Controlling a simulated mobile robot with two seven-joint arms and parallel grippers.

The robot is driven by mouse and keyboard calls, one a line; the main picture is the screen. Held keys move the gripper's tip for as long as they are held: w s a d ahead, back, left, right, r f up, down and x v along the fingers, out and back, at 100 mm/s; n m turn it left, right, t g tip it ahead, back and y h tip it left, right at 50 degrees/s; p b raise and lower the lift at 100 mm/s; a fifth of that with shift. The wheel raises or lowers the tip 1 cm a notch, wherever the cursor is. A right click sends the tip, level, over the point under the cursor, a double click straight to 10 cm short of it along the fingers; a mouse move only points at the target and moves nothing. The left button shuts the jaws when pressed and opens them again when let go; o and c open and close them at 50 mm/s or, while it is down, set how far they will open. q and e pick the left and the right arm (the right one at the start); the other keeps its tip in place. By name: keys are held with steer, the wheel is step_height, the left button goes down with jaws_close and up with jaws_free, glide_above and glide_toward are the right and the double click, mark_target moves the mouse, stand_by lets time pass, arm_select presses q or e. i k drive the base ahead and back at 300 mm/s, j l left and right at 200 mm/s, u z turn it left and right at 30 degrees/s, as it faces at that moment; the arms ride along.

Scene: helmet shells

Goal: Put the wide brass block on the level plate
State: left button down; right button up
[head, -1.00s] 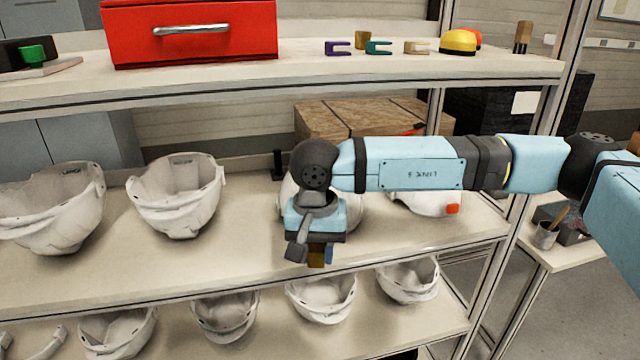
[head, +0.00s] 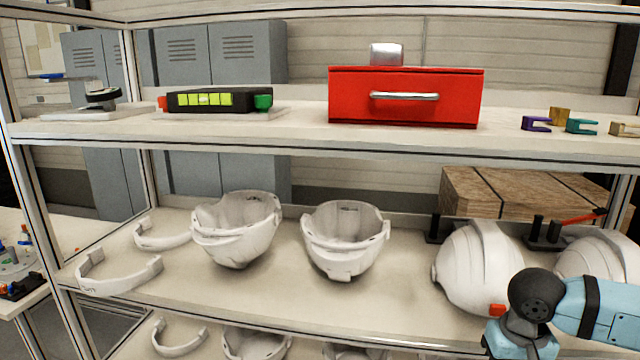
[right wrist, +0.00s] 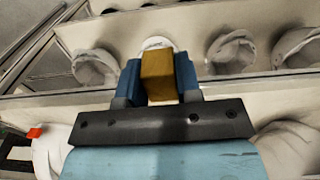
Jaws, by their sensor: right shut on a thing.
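The brass block (right wrist: 158,75) is between the blue fingers of my right gripper (right wrist: 158,82) in the right wrist view, which is shut on it. In the head view my right wrist shows at the bottom right, in front of a helmet shell; its fingertips and the block are out of frame. On the upper shelf at the left is a pale flat plate (head: 75,114) with a round black piece on it. Beside it a black box with lit yellow-green windows (head: 218,100) sits on another pale slab. I cannot tell which is the level plate. My left gripper is not in view.
A red drawer box (head: 404,97) stands on the upper shelf with a metal block (head: 386,54) at its top. Small clips and a brass-coloured block (head: 559,116) lie right of it. Several white helmet shells (head: 345,240) fill the middle shelf. Shelf posts (head: 50,200) stand at the left.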

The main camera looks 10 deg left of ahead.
mark_target(224, 102)
steer(key=j, duration=0.45)
steer(key=k+j, duration=0.15)
steer(key=j, duration=0.8)
steer(key=k+j, duration=0.15)
steer(key=j, duration=0.3)
steer(key=i+z, duration=0.05)
